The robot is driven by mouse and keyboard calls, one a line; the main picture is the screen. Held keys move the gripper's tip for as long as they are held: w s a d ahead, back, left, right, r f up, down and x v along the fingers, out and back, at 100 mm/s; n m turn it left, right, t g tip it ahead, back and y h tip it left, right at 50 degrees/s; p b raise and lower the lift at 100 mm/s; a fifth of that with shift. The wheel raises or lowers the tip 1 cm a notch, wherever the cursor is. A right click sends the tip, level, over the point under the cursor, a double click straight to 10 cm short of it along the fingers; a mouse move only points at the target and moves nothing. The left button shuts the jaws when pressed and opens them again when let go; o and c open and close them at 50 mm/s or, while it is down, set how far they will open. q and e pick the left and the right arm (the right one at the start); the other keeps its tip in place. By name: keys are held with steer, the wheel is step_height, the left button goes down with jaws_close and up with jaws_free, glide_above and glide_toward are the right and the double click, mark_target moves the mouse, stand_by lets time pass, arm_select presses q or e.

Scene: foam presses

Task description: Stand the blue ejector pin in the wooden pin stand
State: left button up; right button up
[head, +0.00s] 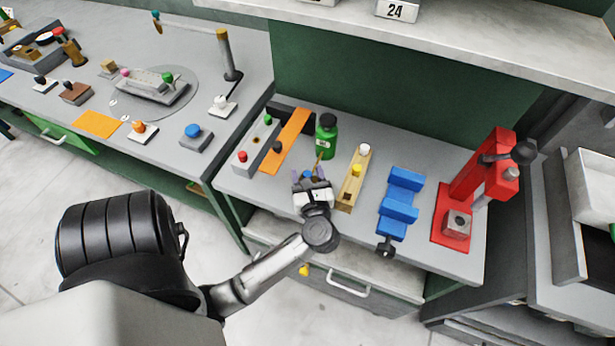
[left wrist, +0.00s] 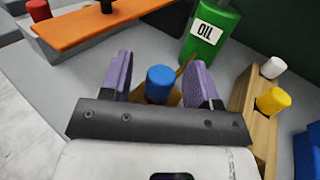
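The blue ejector pin shows its blue cap (left wrist: 160,82) in the left wrist view and, small, in the head view (head: 308,174). My left gripper (head: 313,178) has its purple fingers spread on either side of the cap, with gaps visible on both sides. The pin's lower part is hidden by the gripper; a tan wooden piece shows just behind the cap. The wooden pin stand (head: 346,195) is just right of the gripper, also in the left wrist view (left wrist: 263,135). It holds a yellow-capped pin (head: 356,170) and a white-capped pin (head: 364,149). My right gripper is not in view.
A green oil bottle (head: 326,138) stands right behind the gripper. A blue vise (head: 400,205) and a red press (head: 480,190) stand to the right of the stand. The bench's front edge is close.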

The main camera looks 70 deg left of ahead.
arm_select(q)
steer(key=c, duration=1)
jaws_close()
